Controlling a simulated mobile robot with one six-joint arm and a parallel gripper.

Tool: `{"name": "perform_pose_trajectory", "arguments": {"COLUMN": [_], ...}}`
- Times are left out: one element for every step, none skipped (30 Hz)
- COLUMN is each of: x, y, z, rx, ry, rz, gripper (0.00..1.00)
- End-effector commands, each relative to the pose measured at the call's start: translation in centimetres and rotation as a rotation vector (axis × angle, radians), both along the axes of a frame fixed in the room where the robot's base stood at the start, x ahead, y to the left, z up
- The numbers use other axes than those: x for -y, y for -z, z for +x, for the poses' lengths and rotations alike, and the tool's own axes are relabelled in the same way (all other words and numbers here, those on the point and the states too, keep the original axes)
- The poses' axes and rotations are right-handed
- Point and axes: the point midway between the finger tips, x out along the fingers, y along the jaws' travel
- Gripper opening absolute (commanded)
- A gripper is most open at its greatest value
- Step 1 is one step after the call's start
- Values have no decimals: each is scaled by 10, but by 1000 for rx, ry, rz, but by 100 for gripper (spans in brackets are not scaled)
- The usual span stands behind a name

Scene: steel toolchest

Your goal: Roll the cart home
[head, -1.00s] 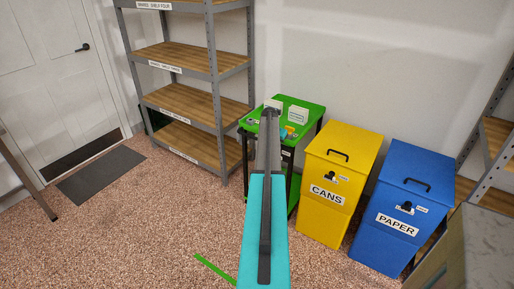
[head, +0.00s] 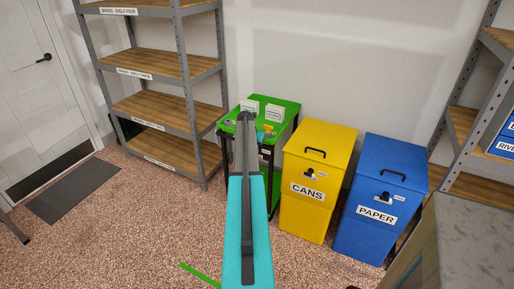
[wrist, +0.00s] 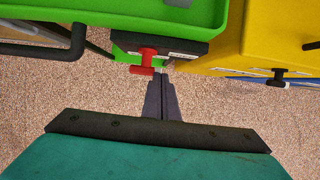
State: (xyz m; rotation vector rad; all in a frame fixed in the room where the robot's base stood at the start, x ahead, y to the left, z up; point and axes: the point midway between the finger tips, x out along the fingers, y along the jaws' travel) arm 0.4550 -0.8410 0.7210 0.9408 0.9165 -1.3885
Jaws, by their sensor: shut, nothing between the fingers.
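The green-topped cart (head: 287,112) stands by the back wall between the open shelf and the yellow bin. Small items and white cards sit on its top. My gripper (head: 245,118) reaches over the cart in the head view and hides part of it. In the wrist view, my gripper (wrist: 160,82) is shut and empty, just below the cart's green edge (wrist: 150,15). A red T-shaped knob (wrist: 146,60) on the cart is beside the fingertips. A dark bar handle (wrist: 30,50) shows at the cart's left. I cannot tell whether the fingers touch anything.
A yellow CANS bin (head: 308,205) stands close right of the cart, then a blue PAPER bin (head: 375,230). A wooden shelf unit (head: 165,108) is to the left. A green strip (head: 198,275) lies on the open floor. A grey counter (head: 460,240) is at lower right.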

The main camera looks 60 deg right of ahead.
Motion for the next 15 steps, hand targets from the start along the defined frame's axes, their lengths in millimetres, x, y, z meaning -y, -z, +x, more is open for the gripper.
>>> {"name": "perform_pose_trajectory", "arguments": {"x": [-7, -10, -11, -12, -14, -16, -18, -19, -21, -23, -24, -27, -29, -30, -32], "y": [-1, -1, -6, -10, -14, -20, -25, -28, -34, -39, -43, -48, -52, -56, -62], "z": [-3, -4, -4, -4, -4, -4, -5, -5, -5, -5, -5, -5, -5, -5, -4], "rx": [0, -1, 1, 1, 1, 1, 1, 0, 0, 2, 2, 2, 1, 1, 2], "ry": [2, 4, 5, 5, 6, 6, 6, 6, 6, 7, 7, 7, 7, 7, 7], "rz": [1, 1, -1, -1, -1, -2, -1, -1, -1, -1, -1, -1, 0, 0, -1], "gripper": [0, 0, 0, 0, 0, 0, 0, 0, 0, 0, 0, 0, 0, 0, 0]}}
